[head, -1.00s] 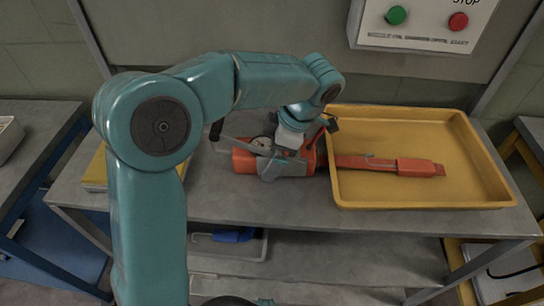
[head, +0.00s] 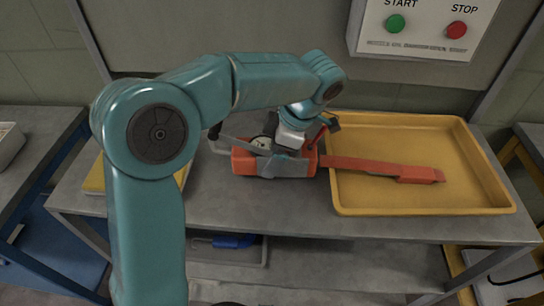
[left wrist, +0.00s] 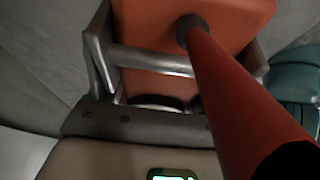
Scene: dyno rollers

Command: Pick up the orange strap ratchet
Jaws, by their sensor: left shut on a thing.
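The orange strap ratchet (head: 245,162) is at the middle of the grey table, left of the yellow tray. Its orange strap (head: 375,167) reaches right over the tray's left rim and into the tray. My left gripper (head: 290,152) is at the ratchet's metal part, shut on it; its fingertips are partly hidden by the wrist. In the left wrist view the orange body (left wrist: 150,25) and a metal bar (left wrist: 150,62) fill the space close ahead, with a red rod crossing at the right. My right gripper is not in view.
The yellow tray (head: 420,208) takes up the right of the table. A panel with START and STOP buttons (head: 425,28) hangs behind it. A blue object (head: 235,240) lies on the lower shelf. The table front (head: 300,205) is bare.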

